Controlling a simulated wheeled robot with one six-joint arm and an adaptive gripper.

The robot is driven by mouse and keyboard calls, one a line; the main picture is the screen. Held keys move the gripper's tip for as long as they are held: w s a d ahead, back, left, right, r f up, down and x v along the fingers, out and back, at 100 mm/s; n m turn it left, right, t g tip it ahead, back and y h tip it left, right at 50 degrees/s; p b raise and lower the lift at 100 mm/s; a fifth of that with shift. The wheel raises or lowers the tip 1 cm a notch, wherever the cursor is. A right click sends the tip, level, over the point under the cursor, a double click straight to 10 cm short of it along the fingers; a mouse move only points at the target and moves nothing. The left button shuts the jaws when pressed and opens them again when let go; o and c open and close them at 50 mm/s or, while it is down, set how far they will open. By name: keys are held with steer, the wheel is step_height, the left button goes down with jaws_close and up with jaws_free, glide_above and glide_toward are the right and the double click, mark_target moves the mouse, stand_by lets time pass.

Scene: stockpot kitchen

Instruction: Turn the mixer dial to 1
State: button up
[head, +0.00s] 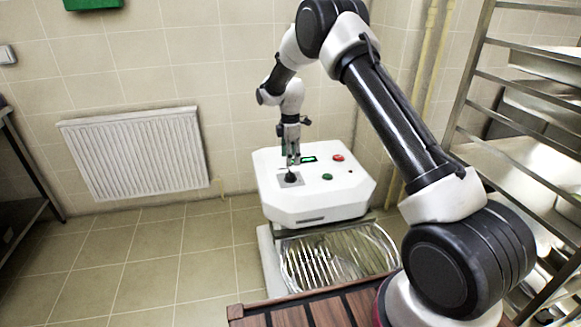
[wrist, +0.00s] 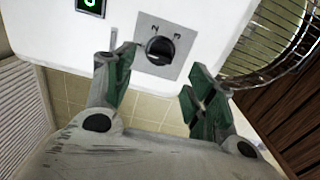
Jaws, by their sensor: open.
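The mixer (head: 318,195) is a white box with a sloped top, standing below my arm. The dial's setting is hard to tell. My gripper (wrist: 160,82) is open, with its green-padded fingers spread to either side below the dial in the wrist view, and nothing is between them. In the head view my gripper (head: 292,160) points down just above the dial (head: 291,177); contact cannot be told there.
The mixer top also has a green-lit display (head: 309,159), a red button (head: 338,157) and a green button (head: 327,177). A wire guard over a metal bowl (head: 340,262) is below. A metal rack (head: 500,140) stands right; a radiator (head: 135,152) is left. Floor at left is clear.

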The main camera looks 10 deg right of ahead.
step_height(320, 180, up, 6)
stand_by(0.5)
